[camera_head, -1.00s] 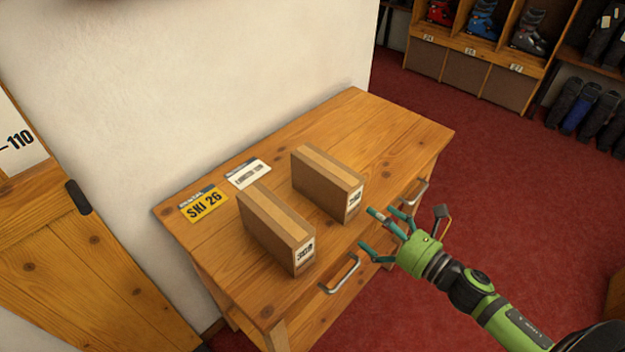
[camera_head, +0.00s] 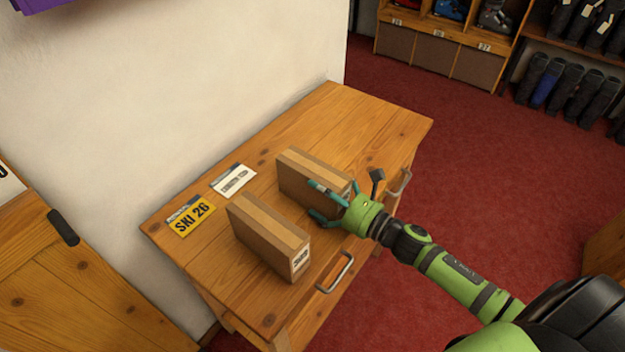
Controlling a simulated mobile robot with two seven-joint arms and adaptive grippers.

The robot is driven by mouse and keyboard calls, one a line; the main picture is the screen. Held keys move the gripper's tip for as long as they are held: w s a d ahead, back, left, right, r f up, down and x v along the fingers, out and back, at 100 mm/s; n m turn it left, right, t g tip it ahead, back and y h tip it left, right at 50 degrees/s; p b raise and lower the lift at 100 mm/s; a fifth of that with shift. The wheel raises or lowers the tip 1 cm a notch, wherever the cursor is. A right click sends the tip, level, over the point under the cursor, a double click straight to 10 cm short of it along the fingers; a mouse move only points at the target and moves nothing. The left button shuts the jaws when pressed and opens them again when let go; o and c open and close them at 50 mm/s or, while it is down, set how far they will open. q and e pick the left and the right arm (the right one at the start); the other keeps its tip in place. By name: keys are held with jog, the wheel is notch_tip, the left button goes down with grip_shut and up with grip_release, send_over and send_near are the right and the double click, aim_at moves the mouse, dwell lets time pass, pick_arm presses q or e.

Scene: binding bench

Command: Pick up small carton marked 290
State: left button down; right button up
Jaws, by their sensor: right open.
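Two small brown cartons stand upright on the wooden bench. The back-right carton (camera_head: 300,173) has its label end hidden behind my right gripper, so its number cannot be read now. The front-left carton (camera_head: 265,232) has a white label on its near end; its number is too small to read surely. My right gripper (camera_head: 312,198) is open, its teal fingers at the near end of the back-right carton, overlapping it in the picture. I cannot tell whether they touch it. My left gripper is out of view.
The bench (camera_head: 365,127) has bare top at its far right and metal drawer handles (camera_head: 338,272) on its front. A yellow SKI 26 card (camera_head: 193,220) and a white card (camera_head: 234,181) lie by the wall. Boot shelves (camera_head: 440,58) stand at the back, beyond red carpet.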

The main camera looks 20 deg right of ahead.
jog(key=c, duration=1.2)
jog(key=shift+w+r, duration=0.1)
jog(key=shift+r, duration=0.05)
